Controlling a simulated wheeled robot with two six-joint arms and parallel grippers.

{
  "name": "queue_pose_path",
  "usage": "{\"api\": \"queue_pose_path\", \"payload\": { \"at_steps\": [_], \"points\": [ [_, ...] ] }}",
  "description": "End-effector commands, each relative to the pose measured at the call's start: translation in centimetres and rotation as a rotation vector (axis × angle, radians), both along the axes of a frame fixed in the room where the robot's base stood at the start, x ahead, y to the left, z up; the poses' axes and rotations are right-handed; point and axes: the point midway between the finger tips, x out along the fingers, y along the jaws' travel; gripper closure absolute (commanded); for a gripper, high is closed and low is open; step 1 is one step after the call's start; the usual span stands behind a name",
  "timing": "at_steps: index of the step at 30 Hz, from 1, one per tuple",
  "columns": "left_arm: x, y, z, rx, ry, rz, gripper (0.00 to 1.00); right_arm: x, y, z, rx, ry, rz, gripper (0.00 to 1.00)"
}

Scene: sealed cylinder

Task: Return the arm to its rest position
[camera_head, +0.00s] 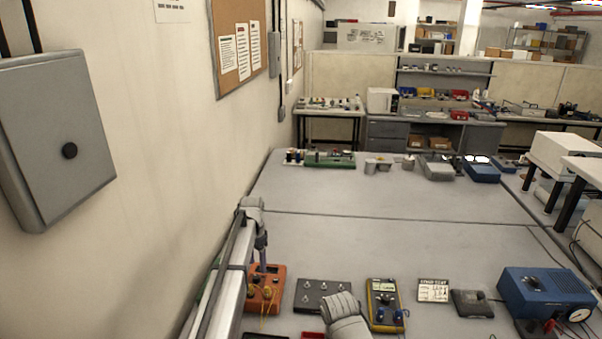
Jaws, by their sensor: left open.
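My left arm (225,275) comes in from the lower left and rises along the left edge of the bench to a pale grey wrist joint (252,203). My left gripper (261,262) hangs down from there, small and dark, over the back of an orange box with knobs (265,292). It is open; I see nothing held in it. Whether its tips touch the box I cannot tell. A pale grey rounded part (345,318) at the bottom middle seems to be my right arm; its gripper is not visible.
On the bench (400,242) stand a grey knob box (322,294), a yellow multimeter (384,305), a white card (433,290), a dark grey device (472,303) and a blue gauge unit (545,297). The bench middle is clear. A wall (150,180) runs close on the left.

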Motion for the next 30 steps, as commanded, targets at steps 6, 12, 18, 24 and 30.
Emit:
{"api": "queue_pose_path", "payload": {
  "at_steps": [6, 12, 18, 24, 30],
  "points": [
    [-11.8, -7.8, -2.8, 0.030, 0.012, 0.089, 0.36, 0.0, 0.0, -2.8, 0.000, 0.000, 0.002, 0.50],
    [-23.8, -12.9, -5.1, 0.067, 0.015, 0.206, 0.36, 0.0, 0.0, -5.2, -0.001, 0.000, 0.004, 0.50],
    [-32.3, -15.0, -6.5, 0.097, 0.007, 0.300, 0.36, 0.0, 0.0, -6.7, -0.001, 0.000, 0.006, 0.50],
    [-35.2, -15.4, -6.9, 0.109, 0.002, 0.341, 0.36, 0.0, 0.0, -7.1, -0.001, 0.000, 0.006, 0.50],
    [-35.1, -15.5, -6.8, 0.110, 0.001, 0.346, 0.36, 0.0, 0.0, -7.0, -0.001, 0.000, 0.006, 0.50]
  ]
}}
